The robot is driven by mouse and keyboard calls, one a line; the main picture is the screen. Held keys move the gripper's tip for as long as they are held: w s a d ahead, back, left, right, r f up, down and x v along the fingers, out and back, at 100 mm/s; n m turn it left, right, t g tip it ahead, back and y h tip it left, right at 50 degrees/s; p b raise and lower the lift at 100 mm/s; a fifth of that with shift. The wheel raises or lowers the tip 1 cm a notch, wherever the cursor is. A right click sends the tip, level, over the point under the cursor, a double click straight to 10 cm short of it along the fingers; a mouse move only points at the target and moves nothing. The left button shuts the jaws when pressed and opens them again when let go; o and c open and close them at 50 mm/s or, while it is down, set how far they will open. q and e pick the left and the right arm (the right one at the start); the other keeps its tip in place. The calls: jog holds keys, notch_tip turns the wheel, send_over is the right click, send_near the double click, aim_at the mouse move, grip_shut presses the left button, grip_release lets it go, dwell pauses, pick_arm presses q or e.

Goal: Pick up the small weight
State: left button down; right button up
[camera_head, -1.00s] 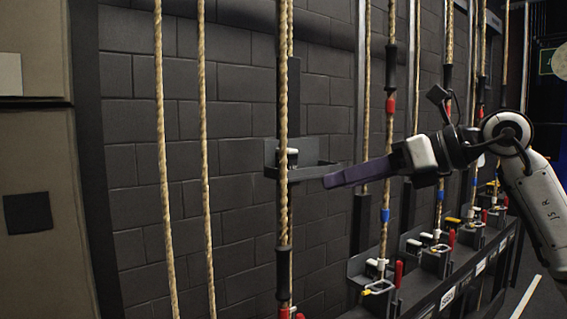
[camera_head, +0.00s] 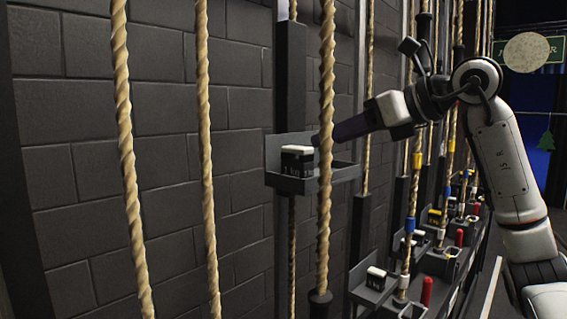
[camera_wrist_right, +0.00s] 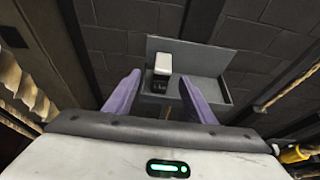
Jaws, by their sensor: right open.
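The small weight (camera_head: 298,161), a black block with a white top and printed lettering, sits on a dark grey wall shelf (camera_head: 318,183). In the right wrist view the weight (camera_wrist_right: 162,66) shows between and just beyond my fingertips. My right gripper (camera_head: 322,137) comes in from the right and points left at the shelf, its tip by the weight's right side. Its purple fingers (camera_wrist_right: 160,82) are apart with nothing gripped. I cannot tell the exact gap to the weight. My left gripper is not in view.
A thick rope (camera_head: 327,120) hangs in front of the shelf's right part. More ropes (camera_head: 130,150) hang at the left. Several holders with red handles (camera_head: 426,291) line the lower right. A dark brick wall (camera_head: 70,120) stands behind.

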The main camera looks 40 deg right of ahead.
aim_at(298, 147)
jog(key=x, duration=0.3)
jog(key=shift+w+f+p, duration=0.1)
jog(key=shift+w+p, duration=0.1)
jog(key=shift+p, duration=0.15)
jog(key=x, duration=0.1)
jog(key=p+x, duration=0.1)
jog(key=x, duration=0.2)
jog(key=shift+w+d+r, duration=0.25)
jog(key=shift+w+d, duration=0.05)
jog(key=shift+w, duration=0.1)
jog(key=shift+w+f, duration=0.15)
jog(key=shift+w, duration=0.1)
jog(key=c, duration=1.2)
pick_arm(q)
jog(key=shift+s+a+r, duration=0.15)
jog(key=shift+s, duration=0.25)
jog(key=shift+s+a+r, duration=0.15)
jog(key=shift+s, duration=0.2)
pick_arm(e)
grip_shut()
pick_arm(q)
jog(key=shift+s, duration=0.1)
